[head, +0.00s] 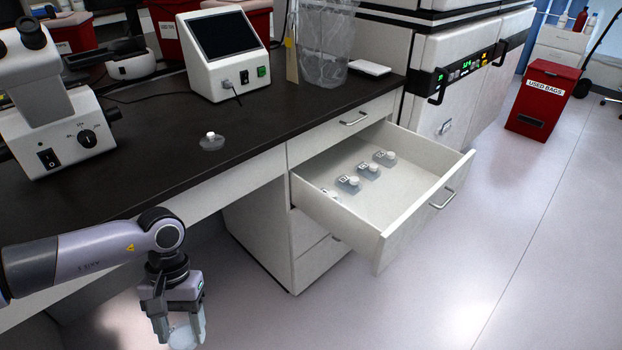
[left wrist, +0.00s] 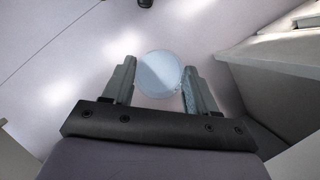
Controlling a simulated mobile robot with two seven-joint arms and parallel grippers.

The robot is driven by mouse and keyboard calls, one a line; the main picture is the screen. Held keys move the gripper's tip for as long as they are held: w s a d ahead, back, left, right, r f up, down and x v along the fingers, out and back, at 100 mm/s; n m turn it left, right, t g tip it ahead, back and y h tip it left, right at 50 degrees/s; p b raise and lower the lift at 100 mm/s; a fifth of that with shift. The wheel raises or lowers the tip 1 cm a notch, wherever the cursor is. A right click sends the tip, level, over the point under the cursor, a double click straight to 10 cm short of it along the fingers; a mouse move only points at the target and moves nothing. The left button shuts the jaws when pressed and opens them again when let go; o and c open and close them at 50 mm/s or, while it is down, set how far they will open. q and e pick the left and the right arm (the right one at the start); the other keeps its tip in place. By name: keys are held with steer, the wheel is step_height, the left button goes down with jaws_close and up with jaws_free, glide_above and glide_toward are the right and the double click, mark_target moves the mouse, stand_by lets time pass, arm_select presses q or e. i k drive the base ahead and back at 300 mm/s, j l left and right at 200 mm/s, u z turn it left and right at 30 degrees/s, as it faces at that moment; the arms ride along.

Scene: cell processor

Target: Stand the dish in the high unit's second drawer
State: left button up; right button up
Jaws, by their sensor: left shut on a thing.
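My left gripper (head: 178,322) is shut on a clear round dish (head: 183,336), low in front of the bench and left of the open drawer. In the left wrist view the dish (left wrist: 160,74) shows as a pale disc between the two fingers (left wrist: 158,88), with floor beyond it. The second drawer (head: 415,205) of the drawer unit under the bench is pulled out. Several small clear flasks with white caps (head: 368,170) stand in a row along its left part. The right part of the drawer floor is bare. My right gripper is not in view.
A capped flask (head: 211,141) stands on the dark bench top (head: 150,180). A microscope (head: 55,110), a white screen device (head: 222,50) and a clear bin (head: 325,45) stand on the bench. A red used-bags box (head: 542,100) is on the floor. Floor right of the drawer is clear.

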mark_target(391, 213)
steer(key=i+l+u, duration=0.25)
steer(key=l+u, duration=0.25)
steer(key=i+l+u, duration=0.1)
steer(key=l, duration=0.25)
steer(key=i+l+u, duration=0.15)
steer(key=l, duration=0.2)
steer(key=i+l, duration=0.15)
steer(key=l, duration=0.45)
steer(key=i+l, duration=0.1)
steer(key=l, duration=0.5)
steer(key=i+l+u, duration=0.1)
steer(key=l, duration=0.5)
steer(key=i+l, duration=0.15)
steer(key=l, duration=0.45)
steer(key=i+l+u, duration=0.1)
steer(key=l, duration=0.5)
